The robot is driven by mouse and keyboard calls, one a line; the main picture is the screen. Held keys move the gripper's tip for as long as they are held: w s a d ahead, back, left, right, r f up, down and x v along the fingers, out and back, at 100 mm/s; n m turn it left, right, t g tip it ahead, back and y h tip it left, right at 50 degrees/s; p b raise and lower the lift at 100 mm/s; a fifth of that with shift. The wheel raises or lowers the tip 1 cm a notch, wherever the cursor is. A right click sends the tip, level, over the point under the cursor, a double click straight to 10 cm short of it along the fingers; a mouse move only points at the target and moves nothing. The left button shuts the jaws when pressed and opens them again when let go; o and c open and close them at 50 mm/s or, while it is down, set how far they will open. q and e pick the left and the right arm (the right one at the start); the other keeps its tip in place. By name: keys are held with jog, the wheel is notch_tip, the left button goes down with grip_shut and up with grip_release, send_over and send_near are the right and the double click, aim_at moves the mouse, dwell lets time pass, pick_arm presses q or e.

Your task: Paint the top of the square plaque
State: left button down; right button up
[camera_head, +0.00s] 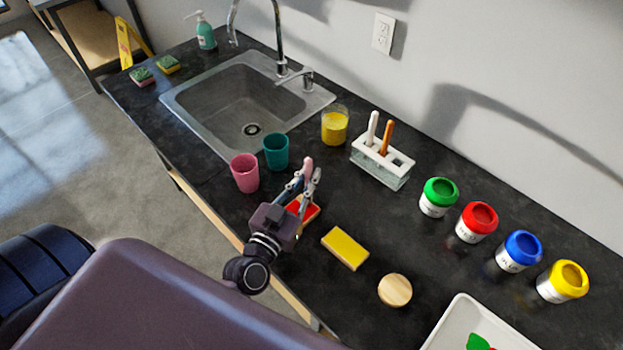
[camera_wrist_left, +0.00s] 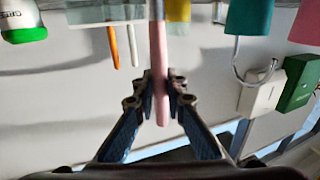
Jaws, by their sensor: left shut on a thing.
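My left gripper (camera_head: 306,186) is shut on a pink-handled brush (camera_head: 308,164), which also shows between the fingers in the left wrist view (camera_wrist_left: 159,70). It is above a block with a red top (camera_head: 309,213), partly hidden by the gripper. The brush's lower end is hidden in the head view, so I cannot tell whether it touches the block. A yellow-topped block (camera_head: 345,249) lies to the right, and a round bare-wood plaque (camera_head: 395,290) beyond it. I cannot tell for sure which block is the square plaque. My right gripper is not in view.
Green (camera_head: 439,197), red (camera_head: 477,222), blue (camera_head: 519,251) and yellow (camera_head: 563,281) paint jars stand at right. A rack (camera_head: 397,168) holds white and orange handles. Pink (camera_head: 245,172) and teal (camera_head: 276,151) cups and a yellow-filled glass (camera_head: 335,125) stand near the sink (camera_head: 220,100).

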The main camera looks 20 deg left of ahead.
pick_arm(q)
notch_tip(320, 180, up, 7)
jog(key=w+a+p, duration=0.1)
jog(key=a+p, duration=0.1)
jog(key=p, duration=0.5)
jog(key=shift+a, duration=0.4)
dwell(1.0)
jog(key=shift+p, duration=0.3)
dwell(0.4)
